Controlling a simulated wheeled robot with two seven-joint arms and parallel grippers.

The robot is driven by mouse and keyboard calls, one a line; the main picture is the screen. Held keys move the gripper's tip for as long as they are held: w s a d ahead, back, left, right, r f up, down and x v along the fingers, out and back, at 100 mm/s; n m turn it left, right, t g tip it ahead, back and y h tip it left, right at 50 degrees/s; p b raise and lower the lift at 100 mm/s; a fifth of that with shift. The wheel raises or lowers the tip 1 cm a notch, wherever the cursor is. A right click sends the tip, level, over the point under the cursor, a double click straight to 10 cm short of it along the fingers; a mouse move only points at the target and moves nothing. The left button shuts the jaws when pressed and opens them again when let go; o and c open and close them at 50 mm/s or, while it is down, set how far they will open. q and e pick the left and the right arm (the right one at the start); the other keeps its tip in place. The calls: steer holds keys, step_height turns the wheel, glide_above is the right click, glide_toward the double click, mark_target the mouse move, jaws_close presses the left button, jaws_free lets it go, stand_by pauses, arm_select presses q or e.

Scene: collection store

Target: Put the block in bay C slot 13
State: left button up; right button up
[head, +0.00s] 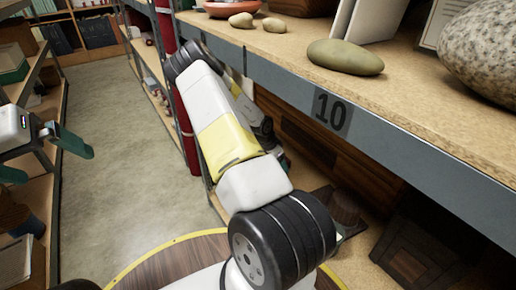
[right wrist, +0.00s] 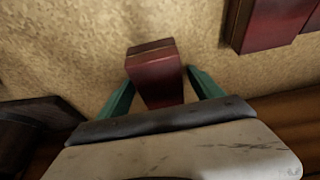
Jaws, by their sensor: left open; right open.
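A dark red block (right wrist: 158,78) lies on a speckled tan shelf board in the right wrist view. My right gripper (right wrist: 162,92) is open, with one green finger on each side of the block. The near end of the block is between the fingers; I cannot tell whether they touch it. In the head view my right arm reaches down towards the lower shelf, and its fingers are not clearly seen. My left gripper (head: 45,160) is open and empty at the left, beside the left shelving. No bay C or slot 13 label shows.
A shelf edge marked 10 (head: 331,110) runs along the right, with a green stone (head: 345,57) and a large speckled rock (head: 487,45) above it. Another dark red object (right wrist: 268,24) lies near the block. The aisle floor (head: 120,150) is clear.

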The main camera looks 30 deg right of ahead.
steer(key=shift+r, duration=0.1)
steer(key=v, duration=0.7)
steer(key=shift+a+r, duration=0.1)
steer(key=shift+r, duration=0.2)
